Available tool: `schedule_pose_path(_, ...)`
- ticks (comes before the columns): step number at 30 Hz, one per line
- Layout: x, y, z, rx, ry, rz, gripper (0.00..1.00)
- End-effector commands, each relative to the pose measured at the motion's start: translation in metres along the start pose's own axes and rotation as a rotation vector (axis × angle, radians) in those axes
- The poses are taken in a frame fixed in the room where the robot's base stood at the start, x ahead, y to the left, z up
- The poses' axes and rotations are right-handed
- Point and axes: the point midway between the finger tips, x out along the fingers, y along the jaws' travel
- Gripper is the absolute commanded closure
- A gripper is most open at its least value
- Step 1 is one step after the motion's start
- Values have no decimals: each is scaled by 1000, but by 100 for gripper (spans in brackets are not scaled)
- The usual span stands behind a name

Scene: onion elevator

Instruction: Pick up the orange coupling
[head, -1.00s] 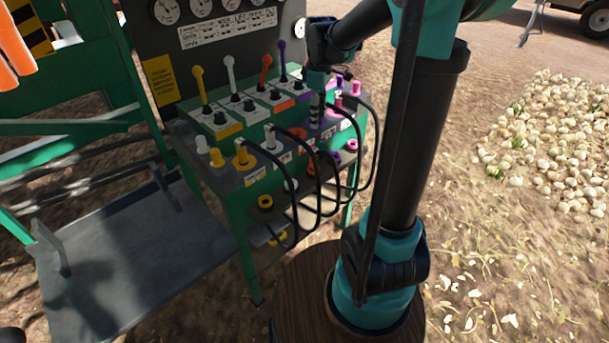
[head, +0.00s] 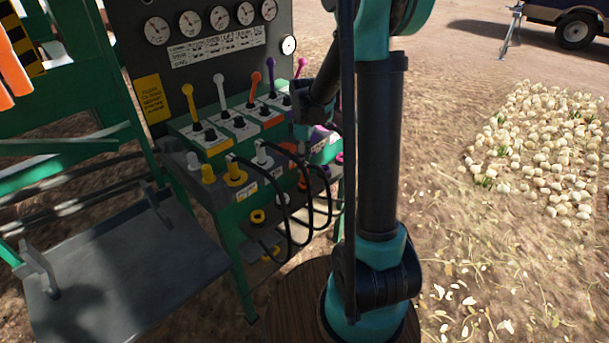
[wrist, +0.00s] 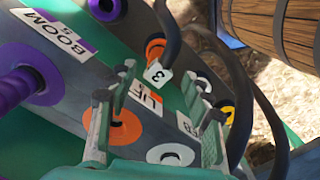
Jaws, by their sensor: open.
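An orange coupling (wrist: 155,48), round with a dark opening, shows at top centre in the wrist view, beside a white tag marked 3. A flat orange ring (wrist: 122,127) with an orange centre lies nearer, by a label reading LIFT (wrist: 145,98). My gripper (wrist: 160,105) is open and empty, its two fingers spread either side of the label and in front of the panel. The coupling lies beyond the fingertips, apart from them. In the head view my wrist (head: 305,125) is over the right part of the valve bench and hides much of it.
Black hoses (head: 290,235) loop from the bench front, and one (wrist: 235,85) runs close past the right finger. Coloured levers (head: 222,90) stand at the back below a gauge panel (head: 215,40). A purple fitting (wrist: 30,85) and a wooden barrel (wrist: 270,25) flank the wrist view.

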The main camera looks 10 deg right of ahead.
Motion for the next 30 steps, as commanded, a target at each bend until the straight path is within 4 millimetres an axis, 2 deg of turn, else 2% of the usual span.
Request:
schedule_pose_path(12, 48, 2, 1, 0, 1, 0, 50)
schedule_pose_path(21, 52, 2, 2, 0, 1, 0, 50)
schedule_pose_path(30, 51, 2, 2, 0, 1, 0, 86)
